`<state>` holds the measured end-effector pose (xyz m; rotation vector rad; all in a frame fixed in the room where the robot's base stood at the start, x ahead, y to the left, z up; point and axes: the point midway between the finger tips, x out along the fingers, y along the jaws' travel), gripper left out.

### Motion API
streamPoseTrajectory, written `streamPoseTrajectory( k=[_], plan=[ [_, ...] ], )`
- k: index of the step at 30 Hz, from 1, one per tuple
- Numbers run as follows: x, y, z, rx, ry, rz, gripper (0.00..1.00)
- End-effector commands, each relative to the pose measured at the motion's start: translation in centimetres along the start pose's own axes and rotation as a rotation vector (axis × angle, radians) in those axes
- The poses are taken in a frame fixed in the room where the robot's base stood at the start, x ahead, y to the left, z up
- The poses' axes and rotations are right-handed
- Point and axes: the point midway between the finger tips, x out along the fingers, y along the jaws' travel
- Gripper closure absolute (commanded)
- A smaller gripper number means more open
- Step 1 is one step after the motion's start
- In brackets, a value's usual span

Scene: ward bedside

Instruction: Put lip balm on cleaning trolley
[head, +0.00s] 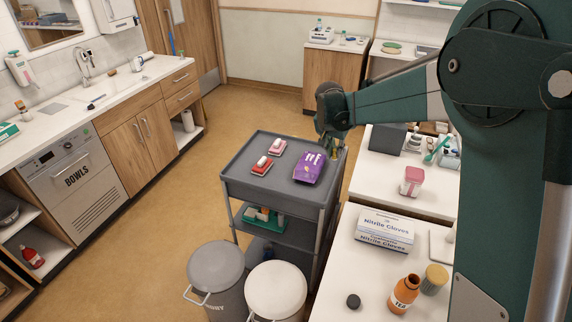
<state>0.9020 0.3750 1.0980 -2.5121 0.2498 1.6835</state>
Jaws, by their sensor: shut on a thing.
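The grey cleaning trolley (281,190) stands in the middle, with a rimmed top tray and lower shelves. My gripper (330,145) is at the trolley's far right corner, pointing down. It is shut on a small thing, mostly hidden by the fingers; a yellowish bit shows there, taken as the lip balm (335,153). I cannot tell how far the gripper is above the tray's edge.
On the tray lie a purple packet (309,168), a red item (264,165) and a pink item (271,147). The tray's near left part is bare. Two lidded bins (215,268) stand in front. A white counter (346,240) with a gloves box (385,230) is right.

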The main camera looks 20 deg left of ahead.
Motion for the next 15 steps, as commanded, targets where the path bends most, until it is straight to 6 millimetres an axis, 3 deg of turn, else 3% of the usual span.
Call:
streamPoseTrajectory(
  k=[1,9,15],
  plan=[
    [-0.3,-1.9,0.7,-0.023,0.0,-0.01,0.93],
    [-1.8,-10.7,4.8,-0.136,0.002,-0.056,0.93],
    [-2.7,-15.4,7.5,-0.198,0.002,-0.083,0.93]
  ],
)
